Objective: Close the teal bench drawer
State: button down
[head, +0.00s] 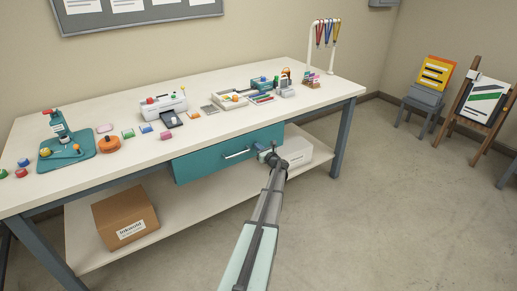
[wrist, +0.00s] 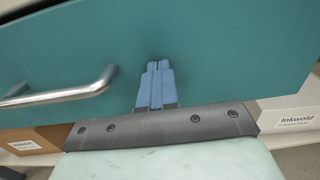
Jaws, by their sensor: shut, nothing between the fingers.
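The teal bench drawer (head: 205,162) sits under the front edge of the white-topped bench. Its front lies close to the bench edge; I cannot tell whether a gap remains behind it. Its silver bar handle (head: 237,154) is at the middle of the front. My gripper (head: 261,148) is at the right part of the front, right of the handle. In the wrist view the teal front (wrist: 215,60) fills most of the picture, with the handle (wrist: 60,96) at left. My blue fingers (wrist: 156,68) are together, empty, pointing at the front, touching or very near it.
The bench top (head: 75,185) carries small tools, a white printer-like machine (head: 163,104) and trays. The floor (head: 370,210) at right is clear up to the easel (head: 480,105).

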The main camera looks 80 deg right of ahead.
jog(key=shift+w+d+r, duration=0.15)
jog(key=shift+w+d, duration=0.2)
jog(key=shift+d, duration=0.05)
jog(key=v, duration=1.5)
